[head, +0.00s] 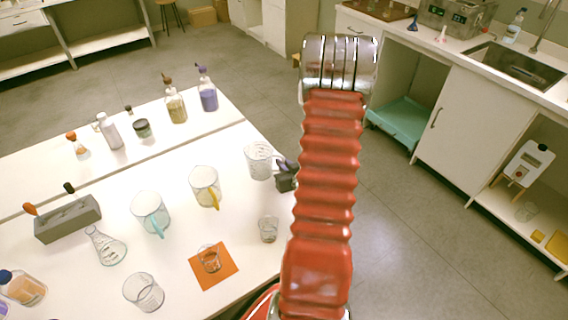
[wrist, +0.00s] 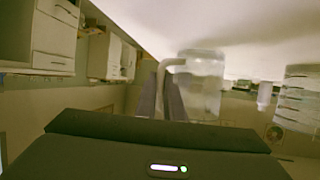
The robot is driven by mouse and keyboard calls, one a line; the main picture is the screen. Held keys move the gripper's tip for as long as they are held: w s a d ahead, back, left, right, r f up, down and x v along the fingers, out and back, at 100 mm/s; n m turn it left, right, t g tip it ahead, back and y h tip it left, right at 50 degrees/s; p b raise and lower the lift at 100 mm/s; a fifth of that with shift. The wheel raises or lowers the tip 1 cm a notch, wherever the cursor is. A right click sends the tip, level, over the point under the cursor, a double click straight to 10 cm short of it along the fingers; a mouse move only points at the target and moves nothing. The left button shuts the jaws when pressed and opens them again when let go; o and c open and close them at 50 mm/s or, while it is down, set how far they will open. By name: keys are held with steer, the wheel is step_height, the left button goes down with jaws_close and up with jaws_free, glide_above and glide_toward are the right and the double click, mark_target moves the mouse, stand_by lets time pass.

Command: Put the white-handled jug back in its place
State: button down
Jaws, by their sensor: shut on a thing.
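The white-handled jug (head: 259,160) is a clear jug near the right edge of the white table, in the head view. Its white handle shows in the wrist view, where the jug (wrist: 203,90) stands upright just beyond my fingers. My gripper (head: 284,168) is at the jug's right side, shut on its handle; the fingertips also show in the wrist view (wrist: 163,88). I cannot tell whether the jug's base touches the table. A yellow-handled jug (head: 203,183) and a blue-handled jug (head: 149,210) stand to its left, in a slanting row.
A small beaker (head: 268,229) stands in front of the jug. Another sits on an orange mat (head: 226,274). A larger beaker (head: 143,292) and a flask (head: 104,246) stand further left. Bottles, including a purple one (head: 208,97), line the raised back shelf.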

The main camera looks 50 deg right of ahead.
steer(key=c, duration=1.9)
jaws_free()
steer(key=shift+o, duration=0.2)
steer(key=shift+r, duration=0.1)
